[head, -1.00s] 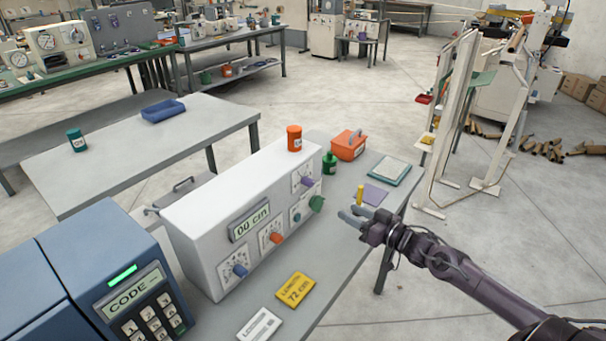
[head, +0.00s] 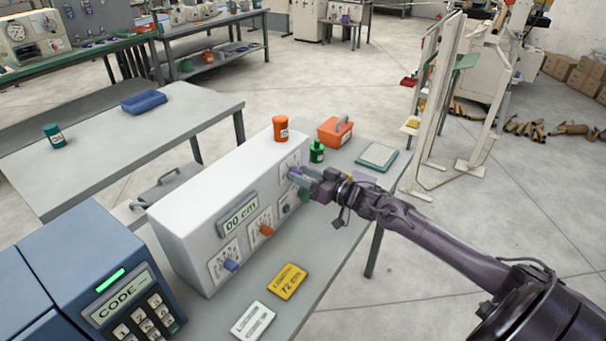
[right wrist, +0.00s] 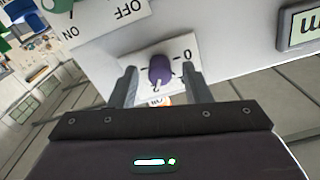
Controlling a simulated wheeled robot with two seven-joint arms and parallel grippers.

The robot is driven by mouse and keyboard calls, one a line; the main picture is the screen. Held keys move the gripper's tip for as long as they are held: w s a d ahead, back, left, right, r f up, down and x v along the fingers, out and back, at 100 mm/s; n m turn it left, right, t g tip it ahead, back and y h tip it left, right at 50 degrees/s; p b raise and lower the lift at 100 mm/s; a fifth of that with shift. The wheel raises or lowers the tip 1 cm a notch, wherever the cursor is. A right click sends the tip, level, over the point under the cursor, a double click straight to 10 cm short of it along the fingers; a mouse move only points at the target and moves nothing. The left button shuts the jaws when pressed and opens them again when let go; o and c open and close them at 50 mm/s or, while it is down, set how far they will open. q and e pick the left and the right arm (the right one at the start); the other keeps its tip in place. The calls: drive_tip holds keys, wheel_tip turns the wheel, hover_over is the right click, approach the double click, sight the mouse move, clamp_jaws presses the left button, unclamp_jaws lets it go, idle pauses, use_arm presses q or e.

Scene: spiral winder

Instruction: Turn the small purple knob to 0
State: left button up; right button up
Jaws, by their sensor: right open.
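The small purple knob (right wrist: 161,70) shows in the right wrist view on a white dial plate (right wrist: 181,48) on the front of the white machine (head: 190,200). A "0" mark is at the plate's right side in that view. The knob's pointer direction is hard to tell. My right gripper (right wrist: 161,80) is open, with one finger on each side of the knob; I cannot tell whether they touch it. In the head view, my right gripper (head: 296,178) is at the machine's upper right dial and hides most of the knob. My left gripper is not in view.
An orange knob (head: 266,230), a blue knob (head: 231,265) and a green knob (head: 285,209) sit on the same panel. The display (head: 240,215) reads "00 cm". An orange jar (head: 281,128) stands on top. A yellow card (head: 287,281) lies in front.

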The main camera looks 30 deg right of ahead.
drive_tip(key=shift+w+a+f, duration=0.1)
drive_tip(key=shift+w, duration=0.05)
clamp_jaws()
drive_tip(key=shift+n, duration=0.3)
drive_tip(key=shift+f+n+b, duration=0.1)
drive_tip(key=shift+n+b, duration=6.7)
drive_tip(key=shift+n, duration=4.9)
